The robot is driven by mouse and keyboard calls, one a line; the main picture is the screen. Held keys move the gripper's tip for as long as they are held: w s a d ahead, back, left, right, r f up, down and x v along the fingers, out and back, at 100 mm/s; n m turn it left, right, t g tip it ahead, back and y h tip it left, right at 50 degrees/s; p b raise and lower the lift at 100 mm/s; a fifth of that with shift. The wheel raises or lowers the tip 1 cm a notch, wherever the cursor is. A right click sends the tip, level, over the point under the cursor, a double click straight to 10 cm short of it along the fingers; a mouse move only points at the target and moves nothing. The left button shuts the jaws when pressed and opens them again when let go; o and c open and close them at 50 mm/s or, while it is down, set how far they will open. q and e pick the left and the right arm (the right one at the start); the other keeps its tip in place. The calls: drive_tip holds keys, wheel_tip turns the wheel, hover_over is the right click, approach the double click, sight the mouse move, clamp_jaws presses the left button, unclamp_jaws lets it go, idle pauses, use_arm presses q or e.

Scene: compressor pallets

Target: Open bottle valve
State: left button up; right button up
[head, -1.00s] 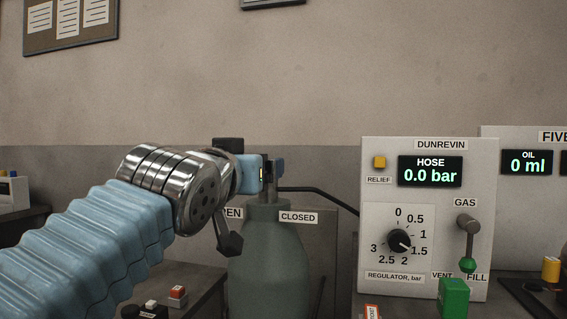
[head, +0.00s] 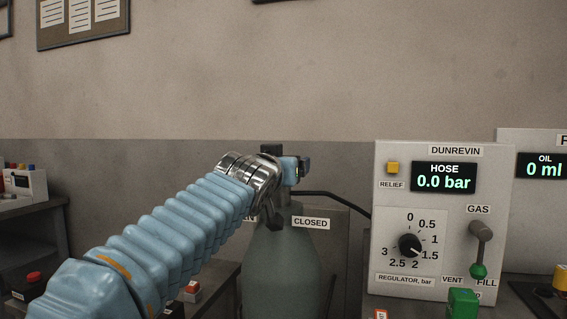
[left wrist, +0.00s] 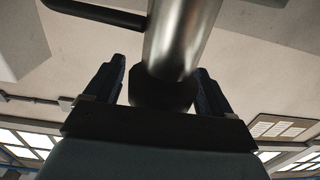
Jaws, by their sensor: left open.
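The grey-green gas bottle (head: 284,275) stands upright left of the panel. A CLOSED label (head: 311,223) is beside its neck; the label on the other side is almost wholly covered by my arm. My left gripper (head: 303,167) is at the bottle's top, hiding much of the valve, with a dark block (head: 271,149) showing just above it. In the left wrist view my open left gripper (left wrist: 160,80) has one finger on each side of a dark knob-like part (left wrist: 163,92) with a shiny metal cylinder (left wrist: 182,35) beyond. Finger contact cannot be told. My right gripper is out of view.
A dark hose (head: 335,197) runs from the bottle's top to the DUNREVIN panel (head: 440,160). Its HOSE display (head: 444,177) reads 0.0 bar, with a regulator knob (head: 410,245) and GAS lever (head: 480,248) below. A red button box (head: 193,291) is near my arm.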

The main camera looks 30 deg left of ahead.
use_arm(q)
drive_tip(key=c, duration=0.9)
drive_tip(key=shift+r+n+y, duration=0.1)
drive_tip(key=shift+n+y, duration=0.2)
drive_tip(key=shift+y, duration=0.3)
drive_tip(key=shift+c, duration=0.3)
drive_tip(key=shift+a+n+g+y, duration=0.1)
drive_tip(key=shift+n+g+y, duration=0.3)
drive_tip(key=shift+n+y, duration=0.15)
drive_tip(key=o, duration=1)
drive_tip(key=shift+c, duration=0.2)
drive_tip(key=shift+s, duration=0.1)
